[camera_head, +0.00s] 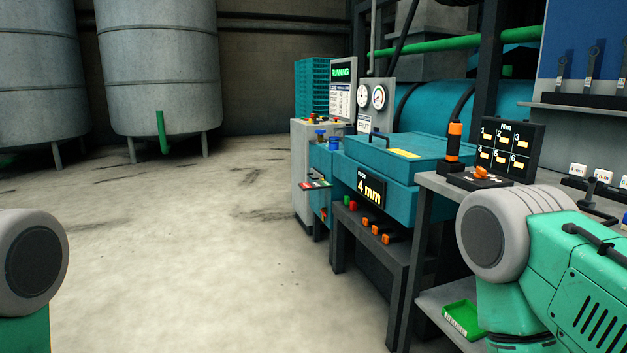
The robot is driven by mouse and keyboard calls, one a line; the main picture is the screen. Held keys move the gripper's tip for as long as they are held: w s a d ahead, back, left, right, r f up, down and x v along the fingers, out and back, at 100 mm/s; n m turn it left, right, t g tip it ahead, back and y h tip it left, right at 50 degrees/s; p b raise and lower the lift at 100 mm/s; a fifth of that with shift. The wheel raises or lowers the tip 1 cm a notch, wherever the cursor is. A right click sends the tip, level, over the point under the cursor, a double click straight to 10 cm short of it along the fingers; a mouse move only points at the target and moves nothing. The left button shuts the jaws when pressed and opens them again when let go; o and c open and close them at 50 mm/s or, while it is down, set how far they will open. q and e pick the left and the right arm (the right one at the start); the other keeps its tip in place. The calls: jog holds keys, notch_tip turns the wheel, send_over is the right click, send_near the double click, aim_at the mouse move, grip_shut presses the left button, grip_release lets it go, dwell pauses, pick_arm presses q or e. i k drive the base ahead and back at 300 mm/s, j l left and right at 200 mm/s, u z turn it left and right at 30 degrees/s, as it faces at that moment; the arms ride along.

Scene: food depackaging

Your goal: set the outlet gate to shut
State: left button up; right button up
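Only rounded grey and green parts of my arms show, at the lower left and lower right. Neither gripper is in view.
A screen reading RUNNING (342,72) and two gauges (371,96) stand above the machine. A workbench (440,187) with a Nm display (505,150) is at the right, a green tray (463,320) below. Tanks (160,65) stand back left. The floor (200,270) is clear.

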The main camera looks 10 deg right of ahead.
aim_at(315, 175)
jog(key=i+j, duration=0.1)
jog(key=i, duration=4.95)
jog(key=i+u, duration=0.25)
jog(key=k+l, duration=0.05)
